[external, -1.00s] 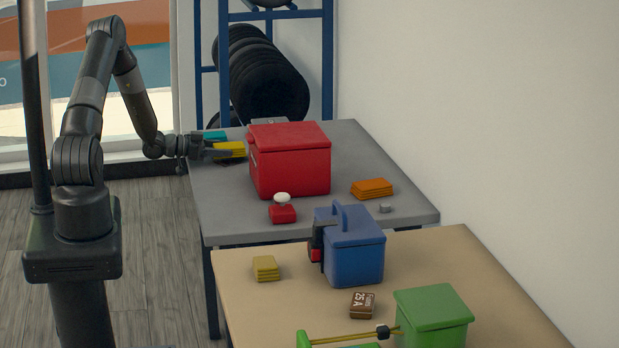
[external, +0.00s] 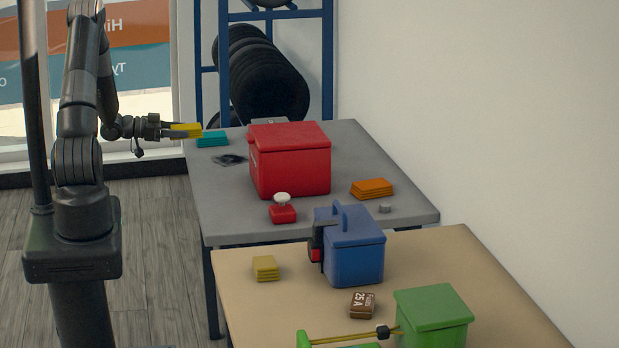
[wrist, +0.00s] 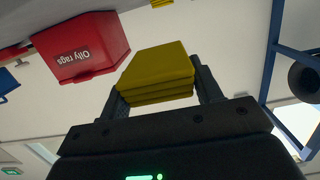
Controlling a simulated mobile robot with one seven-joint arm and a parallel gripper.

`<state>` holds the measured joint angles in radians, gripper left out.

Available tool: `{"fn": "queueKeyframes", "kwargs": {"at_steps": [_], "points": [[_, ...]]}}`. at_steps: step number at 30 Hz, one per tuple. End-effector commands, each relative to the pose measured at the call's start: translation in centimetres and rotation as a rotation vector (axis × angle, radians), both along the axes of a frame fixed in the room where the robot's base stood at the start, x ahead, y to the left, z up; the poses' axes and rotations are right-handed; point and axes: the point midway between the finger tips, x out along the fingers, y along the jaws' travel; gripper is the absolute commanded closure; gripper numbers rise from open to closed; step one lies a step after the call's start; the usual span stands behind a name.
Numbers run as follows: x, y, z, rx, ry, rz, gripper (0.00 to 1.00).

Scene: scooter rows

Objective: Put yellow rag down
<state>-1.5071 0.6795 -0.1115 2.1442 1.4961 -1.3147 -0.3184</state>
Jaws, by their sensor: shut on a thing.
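The yellow rag (external: 186,131) is a folded stack held between the fingers of my gripper (external: 172,132). My gripper is shut on it, at the far left edge of the grey table (external: 225,215), and appears raised above the tabletop. In the wrist view the yellow rag (wrist: 158,72) fills the space between both dark fingers (wrist: 158,95). A second yellow folded stack (external: 265,268) lies on the tan table in front.
A teal folded stack (external: 212,139) lies just right of the held rag. A black flat item (external: 230,159) lies near it. A red bin (external: 290,160), labelled "Oily rags" in the wrist view (wrist: 80,50), stands mid-table. The grey table's left front is clear.

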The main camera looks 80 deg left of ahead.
Motion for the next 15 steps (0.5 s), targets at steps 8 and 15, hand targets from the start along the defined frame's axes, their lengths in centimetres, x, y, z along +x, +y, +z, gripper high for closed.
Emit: {"fn": "queueKeyframes", "kwargs": {"at_steps": [8, 15], "points": [[0.0, 0.0, 6.0, 0.009, -0.001, 0.000, 0.63], [0.1, 0.0, 12.3, 0.008, 0.000, -0.001, 0.63]]}}
